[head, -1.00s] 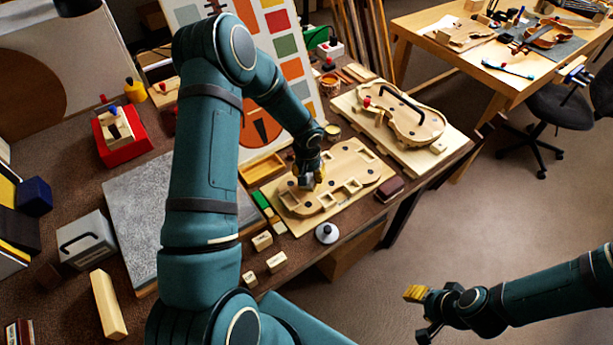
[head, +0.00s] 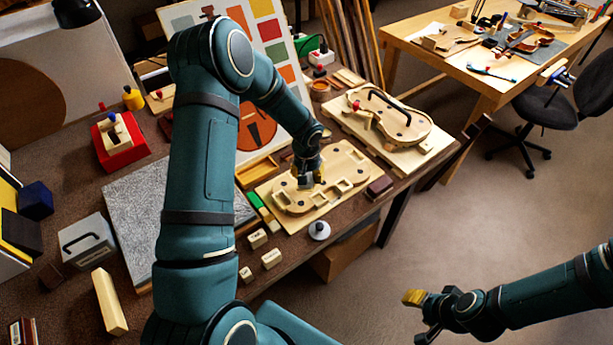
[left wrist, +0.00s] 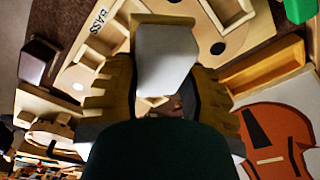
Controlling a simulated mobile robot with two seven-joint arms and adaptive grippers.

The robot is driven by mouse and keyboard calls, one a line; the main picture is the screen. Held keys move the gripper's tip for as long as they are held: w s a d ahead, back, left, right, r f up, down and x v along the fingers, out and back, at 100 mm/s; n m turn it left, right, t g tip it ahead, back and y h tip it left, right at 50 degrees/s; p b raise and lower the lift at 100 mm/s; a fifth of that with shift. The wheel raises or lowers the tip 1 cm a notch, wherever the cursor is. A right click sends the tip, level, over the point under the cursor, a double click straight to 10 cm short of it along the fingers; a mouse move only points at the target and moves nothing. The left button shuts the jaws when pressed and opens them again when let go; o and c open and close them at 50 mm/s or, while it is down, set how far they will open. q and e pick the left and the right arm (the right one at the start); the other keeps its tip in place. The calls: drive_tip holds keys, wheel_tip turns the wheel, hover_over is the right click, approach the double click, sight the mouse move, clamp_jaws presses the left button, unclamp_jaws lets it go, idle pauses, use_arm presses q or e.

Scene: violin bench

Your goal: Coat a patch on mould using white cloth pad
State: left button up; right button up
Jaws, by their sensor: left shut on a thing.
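My left gripper (head: 312,182) is over the middle of the pale wooden mould (head: 290,202), which has square cut-outs and dark holes. In the left wrist view its ridged yellow fingers (left wrist: 165,88) are shut on the white cloth pad (left wrist: 165,55). The pad is a pale block between the fingertips. The mould (left wrist: 195,12) lies behind it, with the word BASS on it. I cannot tell whether the pad touches the wood, and no coated patch can be made out. My right gripper (head: 420,316) is open and empty, away from the bench at lower right.
A second violin-shaped piece (head: 408,122) with a black handle lies at the back right. A white round-based item (head: 319,230) and small wooden blocks (head: 271,259) sit near the front edge. A dark red block (head: 380,186) is right of the mould. A colour-chart board (head: 265,65) stands behind.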

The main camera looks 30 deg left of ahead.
use_arm(q)
drive_tip(key=shift+r+p, duration=0.55)
drive_tip(key=shift+r, duration=0.75)
use_arm(e)
drive_tip(key=shift+w+r, duration=0.1)
drive_tip(key=shift+r, duration=0.6)
drive_tip(key=shift+a, duration=0.1)
